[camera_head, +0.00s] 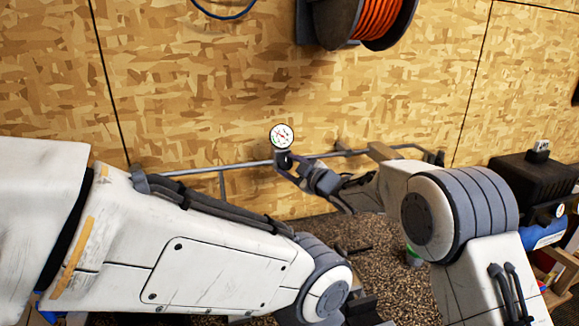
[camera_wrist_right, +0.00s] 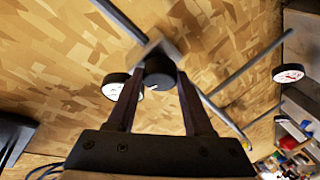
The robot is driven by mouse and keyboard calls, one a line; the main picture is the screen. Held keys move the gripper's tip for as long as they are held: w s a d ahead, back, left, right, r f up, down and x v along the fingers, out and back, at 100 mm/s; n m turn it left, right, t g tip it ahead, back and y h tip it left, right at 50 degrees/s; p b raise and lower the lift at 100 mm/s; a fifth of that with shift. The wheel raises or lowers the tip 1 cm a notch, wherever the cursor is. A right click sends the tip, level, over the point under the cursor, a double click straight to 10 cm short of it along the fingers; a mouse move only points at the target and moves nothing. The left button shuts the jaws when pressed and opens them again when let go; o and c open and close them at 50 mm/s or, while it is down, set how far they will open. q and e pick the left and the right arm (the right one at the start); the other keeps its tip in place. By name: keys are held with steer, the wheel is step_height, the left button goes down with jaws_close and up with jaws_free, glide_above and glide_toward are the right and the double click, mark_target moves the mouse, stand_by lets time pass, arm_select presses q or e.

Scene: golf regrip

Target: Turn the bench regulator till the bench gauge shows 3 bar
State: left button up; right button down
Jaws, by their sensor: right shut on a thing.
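The bench gauge (camera_head: 282,136) is a round white dial with a dark rim and a reddish needle. Its scale is too small to read in the head view. Just below it is the dark regulator knob (camera_head: 284,160) on the grey pipe. My right gripper (camera_head: 289,168) is shut on the knob. In the right wrist view, the round dark knob (camera_wrist_right: 159,72) sits between the two fingertips of this gripper (camera_wrist_right: 160,76). My left arm crosses the lower left of the head view, but I cannot make out its gripper.
A grey pipe (camera_head: 235,166) runs along the chipboard wall (camera_head: 200,90). An orange hose reel (camera_head: 375,20) hangs above. A black and blue compressor (camera_head: 540,185) stands at the right. In the wrist view, white dials show at left (camera_wrist_right: 115,88) and right (camera_wrist_right: 288,73).

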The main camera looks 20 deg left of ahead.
steer(key=shift+c, duration=1.5)
jaws_free()
steer(key=shift+s+d+b, duration=0.3)
steer(key=shift+d, duration=0.05)
steer(key=b+v, duration=0.3)
steer(key=v, duration=0.6)
steer(key=shift+d, duration=0.2)
steer(key=shift+s+r, duration=0.1)
steer(key=shift+s, duration=0.1)
